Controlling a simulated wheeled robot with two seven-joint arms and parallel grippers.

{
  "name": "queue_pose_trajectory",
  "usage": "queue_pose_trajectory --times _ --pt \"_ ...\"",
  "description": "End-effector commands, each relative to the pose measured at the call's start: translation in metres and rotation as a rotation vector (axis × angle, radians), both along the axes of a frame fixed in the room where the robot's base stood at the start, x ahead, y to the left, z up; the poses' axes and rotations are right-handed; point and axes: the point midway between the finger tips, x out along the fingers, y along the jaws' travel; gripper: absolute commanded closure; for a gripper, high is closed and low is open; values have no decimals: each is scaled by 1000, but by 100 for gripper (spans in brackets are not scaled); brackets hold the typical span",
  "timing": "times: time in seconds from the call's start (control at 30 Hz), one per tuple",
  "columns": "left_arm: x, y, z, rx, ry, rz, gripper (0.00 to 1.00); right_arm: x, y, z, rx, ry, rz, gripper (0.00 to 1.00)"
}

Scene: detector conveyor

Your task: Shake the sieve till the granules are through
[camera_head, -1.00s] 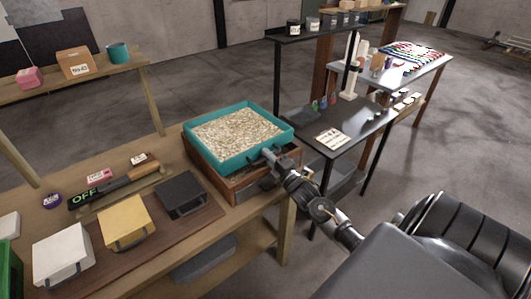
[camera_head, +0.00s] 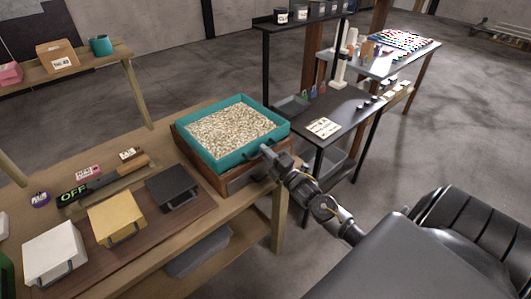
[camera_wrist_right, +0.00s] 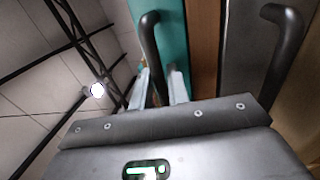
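The sieve is a teal square tray (camera_head: 283,128) filled with pale beige granules (camera_head: 230,130). It sits on a brown wooden box frame (camera_head: 205,174) at the right end of the workbench. My right gripper (camera_head: 267,151) is at the sieve's near right side. In the right wrist view the sieve's teal wall (camera_wrist_right: 173,30) carries a black handle (camera_wrist_right: 151,38), and my right gripper's fingers (camera_wrist_right: 160,88) stand either side of it, apparently closed on it. Whether granules lie below the sieve is hidden. My left gripper is not in view.
A grey drawer front (camera_head: 244,179) with its own black handle (camera_wrist_right: 286,40) is below the sieve. Black (camera_head: 172,190), yellow (camera_head: 117,218) and white (camera_head: 54,250) handled boxes and an OFF sign (camera_head: 74,194) are to the left. A dark table (camera_head: 345,112) stands close on the right.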

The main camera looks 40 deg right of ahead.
Motion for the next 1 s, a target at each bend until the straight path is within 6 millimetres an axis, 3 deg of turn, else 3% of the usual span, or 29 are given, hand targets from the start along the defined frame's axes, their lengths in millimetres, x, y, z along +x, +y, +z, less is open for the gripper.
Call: queue_pose_trajectory --times 0.3,0.5,0.93,1.0 --pt "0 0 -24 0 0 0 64 -60 -3 -16 -1 3 1 83" --pt "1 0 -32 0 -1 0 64 -89 -4 -20 0 2 2 83" --pt "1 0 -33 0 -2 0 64 -100 -5 -19 0 1 1 83" --pt "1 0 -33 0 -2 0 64 -100 -6 -21 5 6 0 78"
